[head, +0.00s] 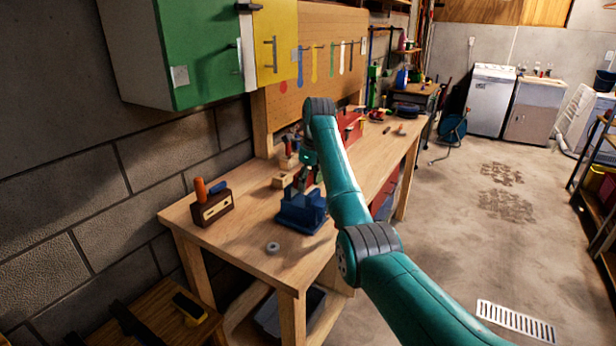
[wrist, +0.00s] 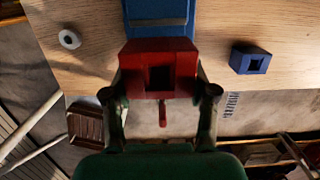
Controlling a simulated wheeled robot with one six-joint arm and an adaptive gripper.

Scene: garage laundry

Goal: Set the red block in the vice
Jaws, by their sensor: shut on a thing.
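The red block (wrist: 184,82), with a dark square opening in its face, is between the two fingers of my gripper (wrist: 162,97) in the wrist view. My gripper is shut on it. The blue vice (wrist: 157,10) shows just beyond the block at the top of that view; whether they touch cannot be told. In the head view the blue vice (head: 300,214) sits on the workbench near its front edge. My gripper (head: 306,178) is above and behind it there, small and partly hidden by my arm.
The wooden workbench (head: 240,248) carries a grey ring (head: 273,247) and a dark wooden holder (head: 211,208) with an orange handle left of the vice. A blue block (wrist: 250,59) with a square hole lies right in the wrist view. A red toolbox (head: 350,124) stands farther back.

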